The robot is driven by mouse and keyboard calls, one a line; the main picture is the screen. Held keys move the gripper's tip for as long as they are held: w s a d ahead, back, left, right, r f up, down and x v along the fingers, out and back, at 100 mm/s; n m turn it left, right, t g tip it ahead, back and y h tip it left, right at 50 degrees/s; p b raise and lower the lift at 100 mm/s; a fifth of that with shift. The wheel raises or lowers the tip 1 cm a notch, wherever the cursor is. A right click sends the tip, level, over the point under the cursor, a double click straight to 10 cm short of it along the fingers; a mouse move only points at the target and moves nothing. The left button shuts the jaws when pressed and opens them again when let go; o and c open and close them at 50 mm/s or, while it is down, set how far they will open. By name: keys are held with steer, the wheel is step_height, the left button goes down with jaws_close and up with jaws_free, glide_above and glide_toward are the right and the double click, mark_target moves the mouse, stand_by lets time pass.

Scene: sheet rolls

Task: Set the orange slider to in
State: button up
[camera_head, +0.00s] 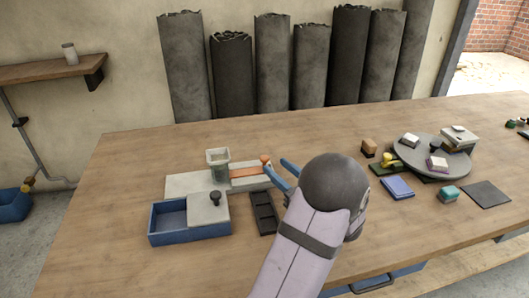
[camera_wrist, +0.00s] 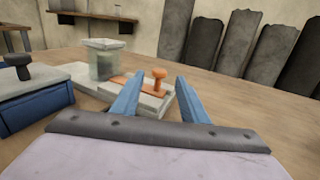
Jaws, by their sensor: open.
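The orange slider (camera_head: 247,172) is a flat orange strip with an upright round knob, set in a pale grey block (camera_head: 236,182) on the table. Its knob (camera_wrist: 158,76) stands near the right end of the block, with the strip running left toward a clear cup. My gripper (camera_wrist: 157,88) has two blue fingers, spread apart and empty. In the wrist view the knob shows between the fingertips; I cannot tell whether either finger touches it. In the head view the gripper (camera_head: 278,168) is just right of the knob, and my wrist hides part of the table behind it.
A clear cup (camera_head: 217,164) stands at the strip's left end. A blue box (camera_head: 169,220) with a grey lid and dark knob (camera_head: 215,197) is in front. A dark tray (camera_head: 263,212) lies beside it. A round grey platter (camera_head: 432,150) with small blocks is at right.

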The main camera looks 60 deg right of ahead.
mark_target(267, 159)
steer(key=shift+x, duration=3.7)
steer(key=shift+a, duration=0.1)
steer(key=shift+w, duration=0.1)
jaws_close()
